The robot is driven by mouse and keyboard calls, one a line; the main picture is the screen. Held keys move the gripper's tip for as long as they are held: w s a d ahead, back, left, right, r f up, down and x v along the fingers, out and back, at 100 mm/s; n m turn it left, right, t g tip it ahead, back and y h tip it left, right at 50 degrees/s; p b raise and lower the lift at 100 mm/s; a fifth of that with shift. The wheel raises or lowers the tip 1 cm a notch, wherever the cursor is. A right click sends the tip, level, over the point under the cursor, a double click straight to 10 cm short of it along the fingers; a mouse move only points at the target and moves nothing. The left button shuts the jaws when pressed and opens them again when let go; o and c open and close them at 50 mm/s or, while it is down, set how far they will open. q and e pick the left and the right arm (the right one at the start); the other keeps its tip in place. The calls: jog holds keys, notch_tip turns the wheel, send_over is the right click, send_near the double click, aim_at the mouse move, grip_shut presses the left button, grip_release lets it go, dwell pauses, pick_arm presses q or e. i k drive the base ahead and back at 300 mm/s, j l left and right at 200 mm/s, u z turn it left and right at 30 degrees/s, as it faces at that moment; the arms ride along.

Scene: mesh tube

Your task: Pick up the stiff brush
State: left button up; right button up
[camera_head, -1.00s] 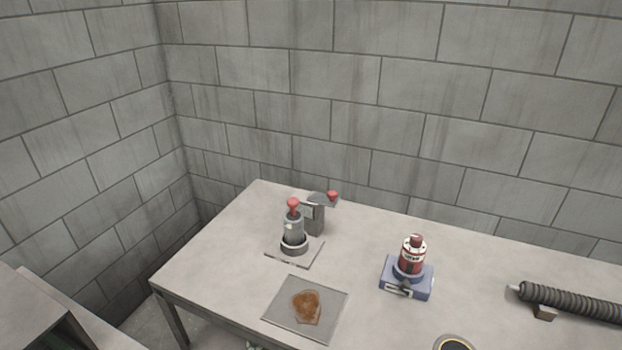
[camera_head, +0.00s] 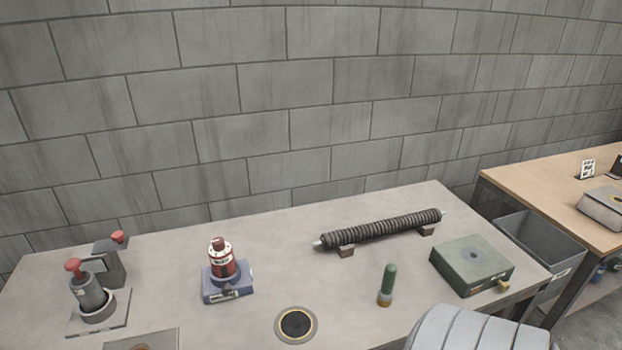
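A short upright tool with a green handle and a tan lower end (camera_head: 387,285) stands on the grey table (camera_head: 350,290), right of the middle. It looks like the stiff brush, but its bristles are too small to make out. Neither of my grippers is in view.
A ribbed dark tube (camera_head: 382,229) lies on two small blocks behind it. A green box (camera_head: 472,265) is to its right, a round black disc (camera_head: 296,325) to its left. A wooden table (camera_head: 560,190) is at right.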

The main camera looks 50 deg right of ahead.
aim_at(385, 293)
jog(key=z, duration=2.15)
jog(key=l+u, duration=0.35)
jog(key=l, duration=0.65)
jog(key=k, duration=0.05)
